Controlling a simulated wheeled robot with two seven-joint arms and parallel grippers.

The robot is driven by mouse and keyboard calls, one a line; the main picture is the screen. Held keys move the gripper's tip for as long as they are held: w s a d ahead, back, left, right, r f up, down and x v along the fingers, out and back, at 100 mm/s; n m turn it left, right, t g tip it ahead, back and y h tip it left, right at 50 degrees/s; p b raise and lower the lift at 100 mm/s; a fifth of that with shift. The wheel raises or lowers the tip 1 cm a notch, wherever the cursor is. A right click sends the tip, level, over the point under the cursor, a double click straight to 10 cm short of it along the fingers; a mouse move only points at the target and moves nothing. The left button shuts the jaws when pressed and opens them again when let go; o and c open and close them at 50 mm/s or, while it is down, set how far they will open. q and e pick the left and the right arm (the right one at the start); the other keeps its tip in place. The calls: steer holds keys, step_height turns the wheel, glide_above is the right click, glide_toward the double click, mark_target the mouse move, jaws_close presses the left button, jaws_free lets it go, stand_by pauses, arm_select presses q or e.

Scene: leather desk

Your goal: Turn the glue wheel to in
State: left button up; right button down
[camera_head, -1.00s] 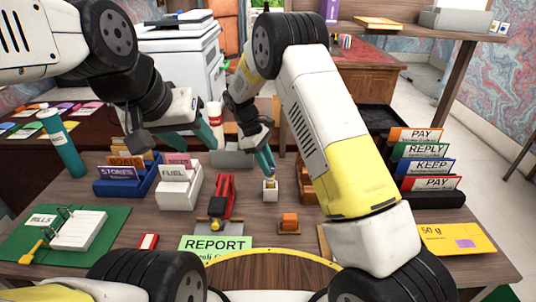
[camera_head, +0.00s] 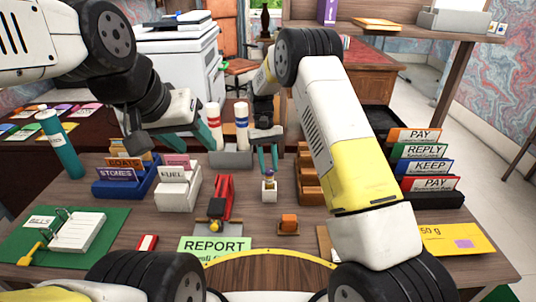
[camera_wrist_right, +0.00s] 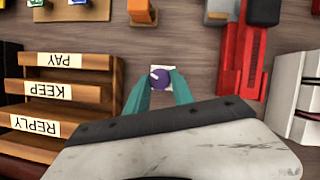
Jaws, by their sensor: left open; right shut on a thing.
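The glue wheel is a small purple round knob (camera_wrist_right: 160,78) on a white block. In the head view the white block (camera_head: 269,195) stands in the middle of the desk. My right gripper (camera_head: 268,173) points down at it, its teal fingers on either side of the knob and shut on it. The right wrist view also shows these fingertips (camera_wrist_right: 160,80) at the knob. A pale mark shows on the knob; I cannot read it. My left gripper (camera_head: 206,146) is open and empty, above the back of the desk at left.
A red stapler-like tool (camera_head: 222,200) stands left of the white block. A small orange block (camera_head: 288,222) lies in front. A wooden tray rack (camera_head: 308,188) stands close on the right. Behind are a red-capped tube (camera_head: 214,118) and a blue-capped tube (camera_head: 242,120).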

steer(key=m, duration=0.2)
steer(key=m+y, duration=0.1)
steer(key=m, duration=0.1)
steer(key=m+y, duration=0.1)
steer(key=m, duration=0.1)
steer(key=shift+d, duration=0.3)
steer(key=m+y, duration=0.1)
steer(key=m, duration=0.2)
steer(key=m+t+y, duration=0.1)
steer(key=m, duration=0.1)
steer(key=shift+s+d+m, duration=0.1)
steer(key=shift+d+m, duration=0.05)
steer(key=shift+m, duration=0.25)
steer(key=c, duration=1.1)
jaws_free()
steer(key=shift+v, duration=3.9)
steer(key=shift+d, duration=0.1)
